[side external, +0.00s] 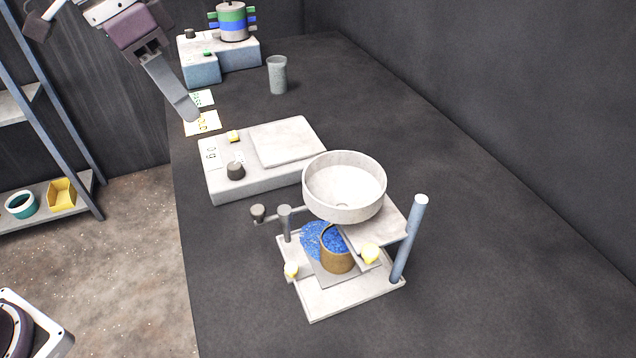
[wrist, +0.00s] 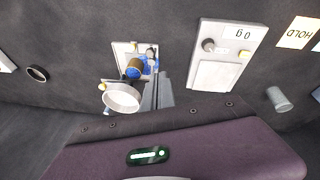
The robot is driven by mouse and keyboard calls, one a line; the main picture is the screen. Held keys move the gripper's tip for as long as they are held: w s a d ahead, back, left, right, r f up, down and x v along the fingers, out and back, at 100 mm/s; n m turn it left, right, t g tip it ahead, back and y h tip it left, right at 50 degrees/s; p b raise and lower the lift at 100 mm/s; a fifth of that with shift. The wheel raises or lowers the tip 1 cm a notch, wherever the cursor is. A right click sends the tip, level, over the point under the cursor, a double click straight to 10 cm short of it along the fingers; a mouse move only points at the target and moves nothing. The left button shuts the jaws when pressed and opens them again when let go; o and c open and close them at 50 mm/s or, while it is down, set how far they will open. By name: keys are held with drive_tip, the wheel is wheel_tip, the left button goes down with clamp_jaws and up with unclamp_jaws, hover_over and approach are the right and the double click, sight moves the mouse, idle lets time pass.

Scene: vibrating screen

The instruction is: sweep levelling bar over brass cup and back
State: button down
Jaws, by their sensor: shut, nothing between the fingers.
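The brass cup (side external: 338,262) stands on a small white stand under a round white bowl (side external: 344,212). Blue granules (side external: 313,238) show in the cup and spread beside it. A thin pale bar with a yellow knob (side external: 370,253) lies along the cup's right side and seems to be the levelling bar; its far part is hidden under the bowl. My gripper (side external: 190,112) is shut and empty, high at the upper left, well away from the cup. The wrist view shows the cup (wrist: 134,70), the bowl (wrist: 122,98) and my grey fingers (wrist: 158,92).
A white balance (side external: 225,185) with a flat pan lies just behind the stand. A blue post (side external: 409,240) rises at the stand's right. A grey beaker (side external: 277,75) and a machine with stacked coloured rings (side external: 233,22) stand farther back. The table's right side is clear.

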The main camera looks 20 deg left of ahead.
drive_tip(key=w+d+f+m+g+h, duration=0.1)
drive_tip(key=w+d+f+m+h, duration=0.1)
drive_tip(key=w+f, duration=0.5)
drive_tip(key=w+d+f+m+g+h, duration=0.1)
drive_tip(key=w+d+f+m+h, duration=0.1)
drive_tip(key=w+f, duration=0.5)
drive_tip(key=shift+w+d+m+g+h, duration=0.3)
drive_tip(key=shift+w+d, duration=0.5)
drive_tip(key=shift+w, duration=0.05)
drive_tip(key=shift+f, duration=0.1)
drive_tip(key=x, duration=1)
drive_tip(key=shift+s+d+f, duration=0.1)
drive_tip(key=shift+s+d+r, duration=0.2)
drive_tip(key=shift+s+d, duration=0.25)
drive_tip(key=shift+s+d+r, duration=0.15)
drive_tip(key=shift+s+d, duration=0.3)
drive_tip(key=shift+s, duration=0.05)
drive_tip(key=shift+s+d+r, duration=0.15)
drive_tip(key=shift+s+d, duration=0.25)
